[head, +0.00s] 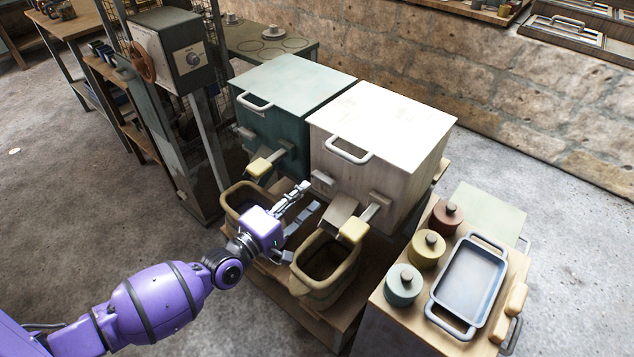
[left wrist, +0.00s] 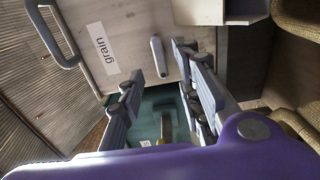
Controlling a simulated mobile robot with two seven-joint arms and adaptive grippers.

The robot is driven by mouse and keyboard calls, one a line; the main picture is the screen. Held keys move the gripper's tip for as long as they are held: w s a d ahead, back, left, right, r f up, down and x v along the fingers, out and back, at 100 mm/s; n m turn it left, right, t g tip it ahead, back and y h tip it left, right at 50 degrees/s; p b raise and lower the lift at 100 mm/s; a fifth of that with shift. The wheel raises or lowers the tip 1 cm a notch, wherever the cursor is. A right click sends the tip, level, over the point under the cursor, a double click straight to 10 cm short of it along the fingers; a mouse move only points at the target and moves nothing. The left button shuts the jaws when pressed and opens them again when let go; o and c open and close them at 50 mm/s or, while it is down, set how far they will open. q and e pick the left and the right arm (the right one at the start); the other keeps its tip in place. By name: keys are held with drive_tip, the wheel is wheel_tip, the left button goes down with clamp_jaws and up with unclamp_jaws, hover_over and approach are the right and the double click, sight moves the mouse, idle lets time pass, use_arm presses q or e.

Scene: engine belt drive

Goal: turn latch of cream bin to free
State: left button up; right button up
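The cream bin (head: 375,130) stands beside the green bin (head: 280,105). In the left wrist view the cream bin's front (left wrist: 135,25) carries a "grain" label (left wrist: 103,48) and a pale bar-shaped latch (left wrist: 158,55). My left gripper (head: 311,196) is in front of the cream bin's lower left front. Its two fingers are spread apart. In the left wrist view the left gripper (left wrist: 156,66) has the latch in the gap near its fingertips. I cannot tell whether a finger touches it. My right gripper is not in view.
A chute (head: 339,208) and a yellow-ended lever (head: 353,231) jut from the cream bin, right of the gripper. Woven baskets (head: 300,283) (head: 231,200) stand below. A side table with canisters (head: 403,285) and a tray (head: 469,280) is at the right.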

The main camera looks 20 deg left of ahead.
sight(320, 181)
use_arm(q)
drive_tip(key=x, duration=0.6)
clamp_jaws()
